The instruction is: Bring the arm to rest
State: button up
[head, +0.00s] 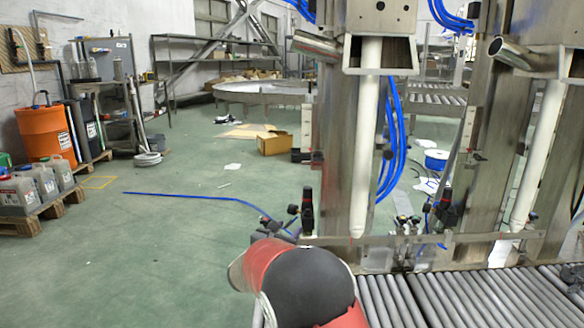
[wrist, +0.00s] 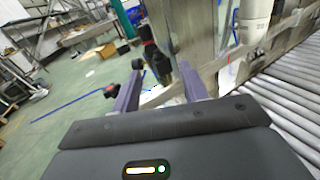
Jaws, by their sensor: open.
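My gripper (wrist: 160,90) shows in the wrist view with its two purple fingers spread apart and nothing between them. In the head view my red and black arm is at the bottom centre, beside the roller conveyor, and it hides the gripper. In the wrist view a black fitting with a knob (wrist: 155,60) shows beyond the gap between the fingers. I cannot tell how far it is from the fingertips.
Two white lances (head: 368,140) hang from the steel frame above a roller conveyor (head: 440,298) at right. A blue hose (head: 200,196) lies on the green floor. An orange drum (head: 46,135) and grey canisters (head: 38,180) stand at left. The middle floor is mostly clear.

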jog(key=s+d+r+m+g+p, duration=0.1)
jog(key=s+d+r+m+g, duration=0.35)
jog(key=s+d+m, duration=0.45)
jog(key=s+d+r+m+g+p, duration=0.1)
jog(key=s+d+r+m+g, duration=0.2)
jog(key=s+d+m+g, duration=0.55)
jog(key=s+f+m+t+y+p, duration=0.1)
jog(key=s+m+y, duration=0.6)
jog(key=s, duration=1.9)
jog(key=m+t, duration=0.1)
jog(key=m, duration=0.4)
jog(key=shift+a+f+t+y+p, duration=0.25)
jog(key=shift+a+t+y+p, duration=0.1)
jog(key=shift+t+y, duration=0.05)
